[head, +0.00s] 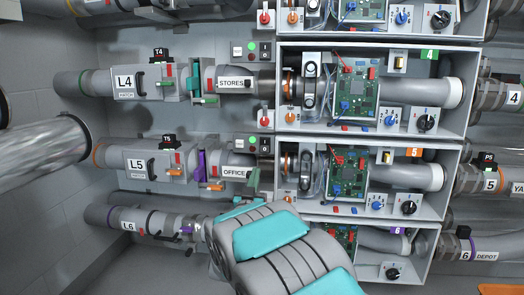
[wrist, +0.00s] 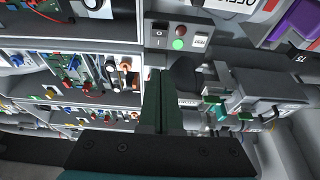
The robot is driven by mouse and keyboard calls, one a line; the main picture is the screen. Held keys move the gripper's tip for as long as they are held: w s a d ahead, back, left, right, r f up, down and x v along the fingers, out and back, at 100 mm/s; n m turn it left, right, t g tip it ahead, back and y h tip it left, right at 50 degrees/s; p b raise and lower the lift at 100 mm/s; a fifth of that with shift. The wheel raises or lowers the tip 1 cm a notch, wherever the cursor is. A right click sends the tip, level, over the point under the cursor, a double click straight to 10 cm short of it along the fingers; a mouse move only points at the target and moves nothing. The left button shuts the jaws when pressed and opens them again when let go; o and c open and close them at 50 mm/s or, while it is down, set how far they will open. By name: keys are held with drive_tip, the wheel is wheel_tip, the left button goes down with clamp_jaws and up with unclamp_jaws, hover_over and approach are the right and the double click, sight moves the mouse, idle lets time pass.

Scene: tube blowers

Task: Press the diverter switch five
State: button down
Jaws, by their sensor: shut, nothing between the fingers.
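A small control box for row five (head: 252,144) sits right of the orange-and-purple valve, above the OFFICE pipe. It carries a black rocker switch (head: 265,145) and a lit green lamp (head: 252,141). No readable label names the diverter switch. My gripper (head: 254,172) is shut and empty, just below the box in the head view; its dark green fingertips (wrist: 160,72) appear apart from the rocker.
The open row-five cabinet (head: 342,213) stands right of my gripper, with a green circuit board (head: 348,172) and a black knob (head: 408,207). The OFFICE pipe (head: 222,172) runs close on the left. A similar control box (head: 252,50) serves row four above.

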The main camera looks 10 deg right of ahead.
drive_tip(key=shift+r, duration=0.15)
approach(264, 147)
drive_tip(key=w+d+r, duration=0.1)
drive_tip(key=w+r, duration=0.2)
drive_tip(key=w, duration=0.1)
drive_tip(key=shift+w+d+f, duration=0.3)
drive_tip(key=shift+w+f, duration=0.05)
drive_tip(key=shift+w, duration=0.35)
drive_tip(key=shift+f, duration=0.1)
idle(0.4)
